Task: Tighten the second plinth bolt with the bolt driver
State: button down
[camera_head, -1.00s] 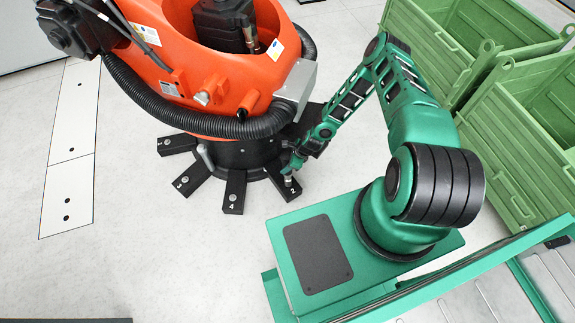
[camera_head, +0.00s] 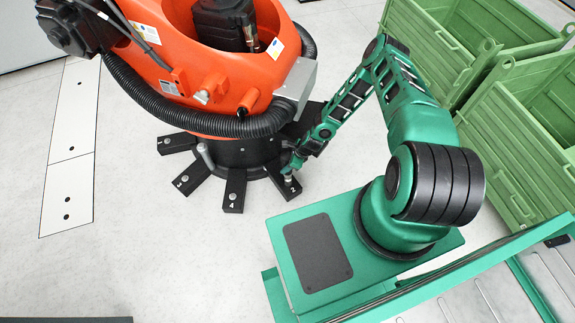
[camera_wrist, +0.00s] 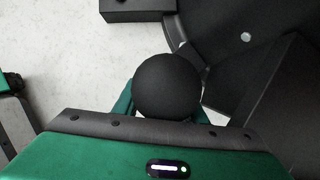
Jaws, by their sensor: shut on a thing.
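My gripper (camera_head: 293,164) is low over the black plinth foot marked 2 (camera_head: 292,190), on the right front of the orange robot's base. In the wrist view its teal fingers lie on both sides of a round black knob (camera_wrist: 167,84), which I take for the top of the bolt driver. The fingers are shut on it. A small grey part of the driver (camera_head: 288,179) shows below the gripper in the head view, over foot 2. The bolt under it is hidden, and I cannot tell whether the driver sits on it.
Other black feet are marked 4 (camera_head: 234,190), 3 (camera_head: 194,178) and 1 (camera_head: 178,143). A grey post (camera_head: 205,154) stands between feet 1 and 3. The orange robot (camera_head: 190,95) rises close behind. Green crates (camera_head: 515,140) stand right. The floor in front is clear.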

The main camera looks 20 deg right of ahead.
jog(key=shift+f, duration=0.25)
dwell(0.8)
jog(key=shift+s+d+f, duration=0.1)
jog(key=shift+s, duration=0.05)
dwell(0.9)
jog(key=shift+w+r, duration=0.15)
jog(key=shift+r, duration=1.3)
jog(key=shift+w+r, duration=0.1)
jog(key=shift+r, duration=1.55)
